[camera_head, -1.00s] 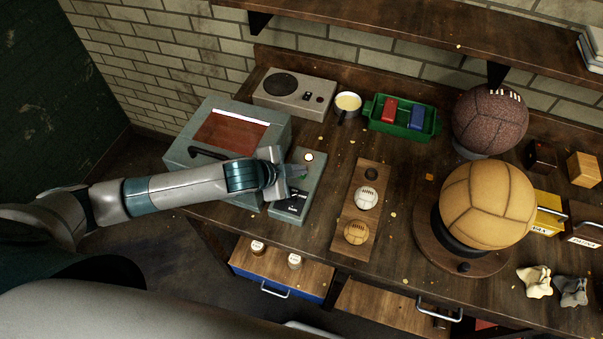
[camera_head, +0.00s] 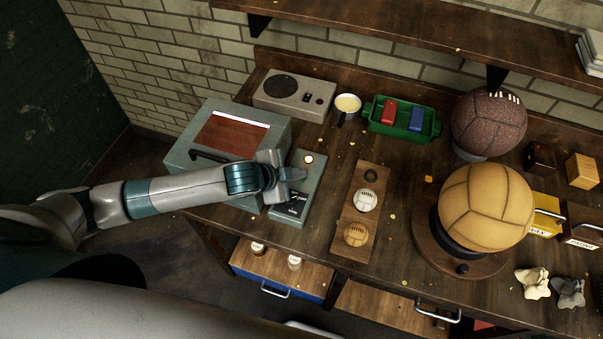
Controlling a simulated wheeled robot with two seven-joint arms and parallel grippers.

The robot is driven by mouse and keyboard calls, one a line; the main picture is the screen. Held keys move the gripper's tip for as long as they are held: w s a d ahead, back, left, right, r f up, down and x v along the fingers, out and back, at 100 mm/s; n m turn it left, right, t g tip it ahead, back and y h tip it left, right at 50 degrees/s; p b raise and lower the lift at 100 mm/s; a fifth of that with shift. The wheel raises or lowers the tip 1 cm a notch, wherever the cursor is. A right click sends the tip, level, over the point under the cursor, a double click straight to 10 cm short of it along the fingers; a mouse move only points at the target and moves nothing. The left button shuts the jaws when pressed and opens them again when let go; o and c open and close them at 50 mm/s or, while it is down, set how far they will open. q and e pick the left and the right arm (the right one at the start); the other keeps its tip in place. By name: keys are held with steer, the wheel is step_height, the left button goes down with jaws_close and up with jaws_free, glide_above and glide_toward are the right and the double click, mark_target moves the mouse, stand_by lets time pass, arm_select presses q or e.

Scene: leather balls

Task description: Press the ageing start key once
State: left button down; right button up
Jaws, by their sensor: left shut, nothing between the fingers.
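A grey-green box (camera_head: 184,147) with a reddish-brown window and a dark handle stands at the left of the bench. Beside it is a narrow grey-green control panel (camera_head: 283,216) with a lit round lamp (camera_head: 308,160) near its far end and a black section with pale marks (camera_head: 293,206) nearer the front. My left gripper (camera_head: 298,174) is shut and empty over the middle of this panel. Its fingertips cover part of the panel, and I cannot see a key under them. I cannot tell whether they touch the surface. My right gripper is not in view.
A radio-like box (camera_head: 314,101), a cup (camera_head: 348,104) and a green tray (camera_head: 402,133) stand behind. A wooden strip with small balls (camera_head: 351,213) lies right of the panel. A large tan ball (camera_head: 487,207) sits further right. A shelf (camera_head: 420,40) overhangs the back.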

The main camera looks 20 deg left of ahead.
arm_select(q)
steer(key=shift+r, duration=0.45)
steer(key=shift+w+r, duration=0.1)
steer(key=shift+a+r, duration=0.1)
steer(key=shift+r, duration=2.4)
